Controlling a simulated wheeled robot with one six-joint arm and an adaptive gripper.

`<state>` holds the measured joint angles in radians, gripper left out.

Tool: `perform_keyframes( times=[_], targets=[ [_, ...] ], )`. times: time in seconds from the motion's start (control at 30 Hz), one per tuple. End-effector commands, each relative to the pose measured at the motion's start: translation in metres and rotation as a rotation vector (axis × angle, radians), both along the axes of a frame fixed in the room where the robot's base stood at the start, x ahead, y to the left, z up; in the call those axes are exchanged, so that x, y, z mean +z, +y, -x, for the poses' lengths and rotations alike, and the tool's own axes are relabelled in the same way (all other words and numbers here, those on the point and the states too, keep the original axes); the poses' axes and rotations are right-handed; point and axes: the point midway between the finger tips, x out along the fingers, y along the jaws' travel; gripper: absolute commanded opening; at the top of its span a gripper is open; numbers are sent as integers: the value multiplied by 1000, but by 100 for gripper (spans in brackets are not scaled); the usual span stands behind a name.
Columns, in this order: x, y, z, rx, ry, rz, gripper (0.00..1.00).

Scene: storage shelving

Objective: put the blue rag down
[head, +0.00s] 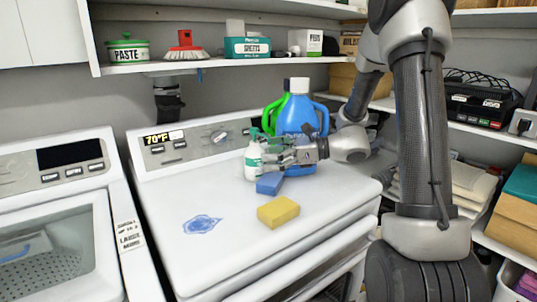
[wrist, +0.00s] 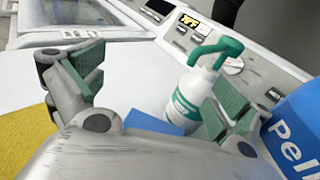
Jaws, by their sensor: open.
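The blue rag (head: 202,225) lies flat and crumpled on the white top of the machine (head: 240,255), at the front left of that top. It is apart from my gripper (head: 273,154), which is farther back and to the right, by the white spray bottle. In the wrist view my gripper (wrist: 152,92) has its two fingers spread wide with no rag between them. The rag does not show in the wrist view.
A white spray bottle with green head (wrist: 195,92) stands close to the right finger. A blue sponge (head: 270,184), a yellow sponge (head: 278,211) and a blue jug (head: 300,120) are nearby. The top's front left is mostly clear. Shelves (head: 220,66) hang behind.

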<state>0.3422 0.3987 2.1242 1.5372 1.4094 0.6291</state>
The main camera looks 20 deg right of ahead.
Motion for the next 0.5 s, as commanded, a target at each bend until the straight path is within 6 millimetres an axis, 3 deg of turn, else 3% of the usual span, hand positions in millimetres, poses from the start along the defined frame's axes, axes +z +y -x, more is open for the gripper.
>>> perform_keyframes(
  times=[0.17,0.5],
  targets=[
    [4,-6,2,-3,-1,1,100],
    [15,-72,30,-5,-1,0,100]
  ],
)
